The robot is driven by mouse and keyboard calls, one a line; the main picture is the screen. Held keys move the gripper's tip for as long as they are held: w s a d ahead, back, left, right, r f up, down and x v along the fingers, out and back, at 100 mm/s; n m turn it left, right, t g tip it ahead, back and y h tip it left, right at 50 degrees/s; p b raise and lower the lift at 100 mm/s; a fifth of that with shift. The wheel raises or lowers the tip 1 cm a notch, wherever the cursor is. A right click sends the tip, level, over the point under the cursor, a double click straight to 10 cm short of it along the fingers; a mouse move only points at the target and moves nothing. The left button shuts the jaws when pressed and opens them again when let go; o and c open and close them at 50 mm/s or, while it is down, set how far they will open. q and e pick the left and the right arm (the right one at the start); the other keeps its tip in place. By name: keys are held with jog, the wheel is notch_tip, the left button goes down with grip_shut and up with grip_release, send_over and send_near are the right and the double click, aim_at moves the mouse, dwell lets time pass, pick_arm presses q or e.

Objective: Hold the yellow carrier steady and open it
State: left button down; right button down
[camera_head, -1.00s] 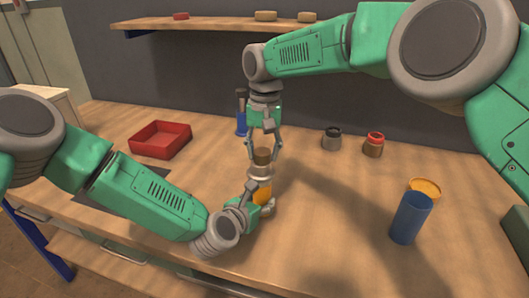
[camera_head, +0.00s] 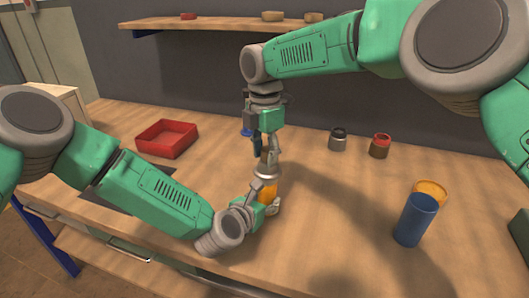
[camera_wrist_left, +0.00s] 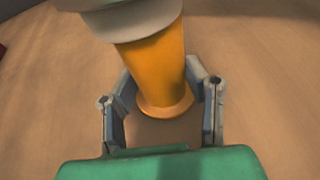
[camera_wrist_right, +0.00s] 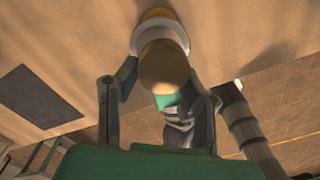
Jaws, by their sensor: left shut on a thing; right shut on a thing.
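The yellow carrier (camera_head: 268,190) stands upright on the table, with an orange-yellow body, a pale collar and a brown top. In the left wrist view its body (camera_wrist_left: 158,68) and flared foot stand between my fingers. My left gripper (camera_head: 264,200) is shut on the body from the side, low down. My right gripper (camera_head: 267,156) points down from above and is shut on the brown top (camera_wrist_right: 163,66). In the right wrist view the pale collar (camera_wrist_right: 150,36) shows beyond the top. No gap between top and collar is visible.
A red tray (camera_head: 166,150) and a dark mat (camera_head: 128,186) lie at the left. A grey jar (camera_head: 338,141) and a red-lidded jar (camera_head: 380,147) stand behind right. A blue cylinder (camera_head: 415,222) and a yellow-topped piece (camera_head: 431,188) stand at the right.

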pick_arm(q)
jog(key=shift+s+a+f, duration=0.1)
jog(key=shift+a+f, duration=0.05)
jog(key=shift+f, duration=0.1)
pick_arm(e)
jog(key=n, duration=0.5)
jog(key=d+n, duration=0.1)
jog(key=n, duration=0.1)
jog(key=shift+s+f, duration=0.1)
jog(key=shift+s, duration=0.05)
jog(key=shift+a, duration=0.1)
pick_arm(q)
jog(key=shift+f, duration=0.1)
pick_arm(e)
jog(key=shift+s+r, duration=0.1)
jog(key=shift+r, duration=0.1)
jog(key=shift+r, duration=0.1)
jog(key=shift+r, duration=0.95)
pick_arm(q)
jog(key=shift+s, duration=0.1)
pick_arm(e)
jog(key=shift+r, duration=2)
pick_arm(q)
jog(key=c, duration=0.8)
grip_release()
jog(key=shift+w, duration=0.2)
pick_arm(e)
jog(key=shift+w+f, duration=0.1)
jog(key=shift+w, duration=0.15)
